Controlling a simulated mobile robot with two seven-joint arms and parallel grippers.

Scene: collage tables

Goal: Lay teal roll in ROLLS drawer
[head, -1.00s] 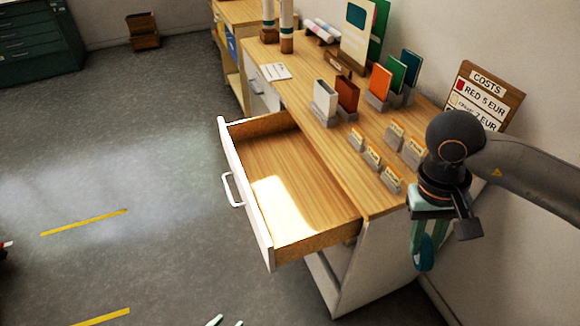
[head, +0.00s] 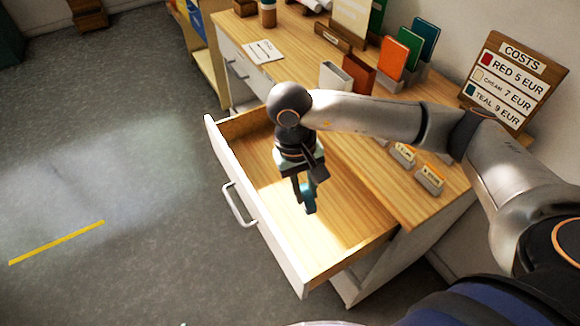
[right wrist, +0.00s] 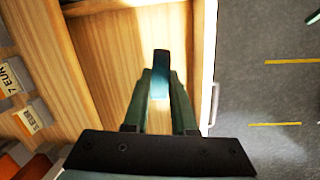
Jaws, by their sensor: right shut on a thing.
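The teal roll (head: 309,197) is between the fingers of my right gripper (head: 305,190), which is shut on it. In the right wrist view the roll (right wrist: 161,68) sticks out past the fingertips, with a pale part between the fingers. The open drawer (head: 255,237) is empty and has a wooden inside and a white front with a handle. The right gripper hangs over the drawer's inside, pointing down, and the roll looks held above the drawer floor; the exact gap I cannot tell. No label shows on the drawer. My left gripper is not in view.
The wooden counter (head: 440,205) stands right of the drawer, with label holders (head: 428,178), upright coloured cards (head: 401,52) and a COSTS sign (head: 513,82). Grey floor (head: 110,170) is clear to the left.

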